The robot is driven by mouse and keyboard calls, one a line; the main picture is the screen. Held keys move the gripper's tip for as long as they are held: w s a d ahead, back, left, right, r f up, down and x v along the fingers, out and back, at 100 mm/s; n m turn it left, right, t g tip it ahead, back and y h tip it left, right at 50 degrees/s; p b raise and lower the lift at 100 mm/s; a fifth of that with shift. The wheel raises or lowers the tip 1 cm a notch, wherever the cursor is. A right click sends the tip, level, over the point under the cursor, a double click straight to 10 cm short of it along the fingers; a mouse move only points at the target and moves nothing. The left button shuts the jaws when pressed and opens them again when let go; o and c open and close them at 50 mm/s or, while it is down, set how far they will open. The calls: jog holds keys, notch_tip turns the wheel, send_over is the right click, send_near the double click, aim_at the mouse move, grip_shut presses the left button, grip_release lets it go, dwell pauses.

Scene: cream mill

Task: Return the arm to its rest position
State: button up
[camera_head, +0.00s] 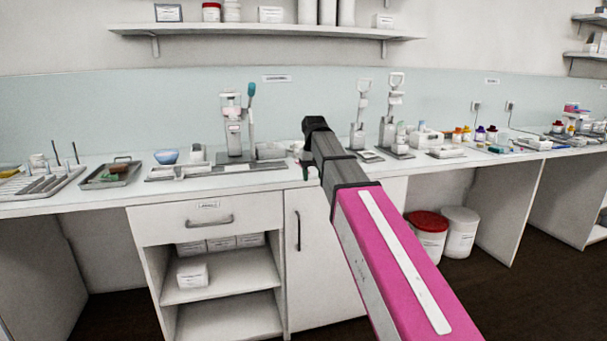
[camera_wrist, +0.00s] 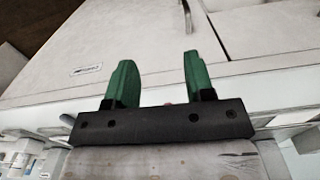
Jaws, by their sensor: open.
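My arm reaches forward in the head view, its pink link extending from the bottom edge toward the counter. My gripper (camera_head: 308,172) is at the far end, mostly hidden behind the dark wrist, at about the height of the counter's front edge. In the wrist view my gripper (camera_wrist: 157,80) shows two green fingers standing well apart, with nothing between them. The white cabinet and counter front lie beyond the fingers.
The white counter (camera_head: 90,204) runs across the view. On it stand a press-like device (camera_head: 234,130) with a teal handle, a blue bowl (camera_head: 166,157) and a tray (camera_head: 111,174). A shelf (camera_head: 260,31) hangs above. Lidded buckets (camera_head: 427,240) stand below.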

jog(key=s+d+f+m, duration=0.1)
jog(key=s+d+f, duration=0.4)
jog(key=f, duration=0.7)
jog(key=s+d+f, duration=0.5)
jog(key=s+f, duration=0.4)
jog(key=f, duration=0.3)
jog(key=s+d+f+m, duration=0.1)
jog(key=s+d+f, duration=0.4)
jog(key=f, duration=0.7)
jog(key=shift+s+d+f+m, duration=0.15)
jog(key=shift+s+m, duration=0.15)
jog(key=shift+s, duration=0.75)
